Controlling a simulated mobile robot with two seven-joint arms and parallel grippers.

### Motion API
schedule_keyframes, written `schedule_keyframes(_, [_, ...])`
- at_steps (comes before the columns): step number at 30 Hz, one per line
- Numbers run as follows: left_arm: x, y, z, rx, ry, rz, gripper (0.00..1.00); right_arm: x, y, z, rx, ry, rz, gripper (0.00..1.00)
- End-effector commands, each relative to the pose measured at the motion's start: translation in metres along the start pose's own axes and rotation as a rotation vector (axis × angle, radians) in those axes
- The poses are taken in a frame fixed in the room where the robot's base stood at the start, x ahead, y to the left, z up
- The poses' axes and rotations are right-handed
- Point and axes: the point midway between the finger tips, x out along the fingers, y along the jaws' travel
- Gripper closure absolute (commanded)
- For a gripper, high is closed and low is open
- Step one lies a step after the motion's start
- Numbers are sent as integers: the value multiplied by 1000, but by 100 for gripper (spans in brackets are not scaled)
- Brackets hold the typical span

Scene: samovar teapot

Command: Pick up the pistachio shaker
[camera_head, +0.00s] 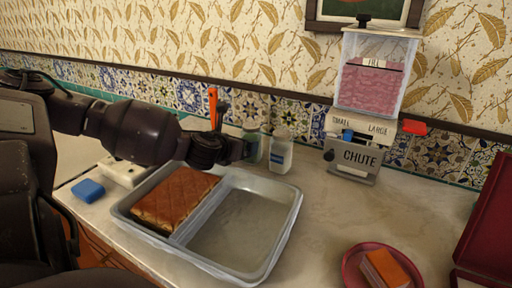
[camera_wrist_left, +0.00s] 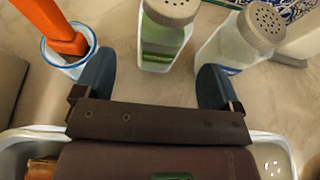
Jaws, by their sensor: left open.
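The shaker with green contents, likely the pistachio one, stands upright on the counter. In the left wrist view this green shaker (camera_wrist_left: 164,40) has a grey perforated lid and sits ahead of my gripper, between the lines of the two fingers. In the head view the green shaker (camera_head: 254,146) is partly hidden by my gripper. A second shaker (camera_head: 281,152) with a blue label stands to its right; it also shows in the left wrist view (camera_wrist_left: 230,48). My left gripper (camera_wrist_left: 157,82) is open and empty, its right fingertip close to the second shaker. My right gripper is not in view.
A grey two-part tray (camera_head: 296,212) lies below my left arm with a brown pastry slab (camera_head: 176,198). A cup with an orange-handled tool (camera_wrist_left: 65,42) stands left of the shakers. A chute dispenser (camera_head: 355,150) stands right. A red plate (camera_head: 352,270) holds a pastry piece.

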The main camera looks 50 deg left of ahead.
Motion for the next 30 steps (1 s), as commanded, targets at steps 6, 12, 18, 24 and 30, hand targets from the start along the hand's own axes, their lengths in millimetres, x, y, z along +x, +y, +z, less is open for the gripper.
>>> schedule_keyframes(6, [16,0,-2,0,2,1,11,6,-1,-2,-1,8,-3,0])
schedule_keyframes(12, [30,-1,-1,1,4,1,11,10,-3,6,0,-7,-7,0])
schedule_keyframes(18, [59,-2,-1,2,9,3,11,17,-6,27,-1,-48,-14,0])
schedule_keyframes(24, [69,-2,5,0,2,1,11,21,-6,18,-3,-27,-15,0])
schedule_keyframes(30, [67,-2,8,-1,-1,0,19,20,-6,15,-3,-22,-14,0])
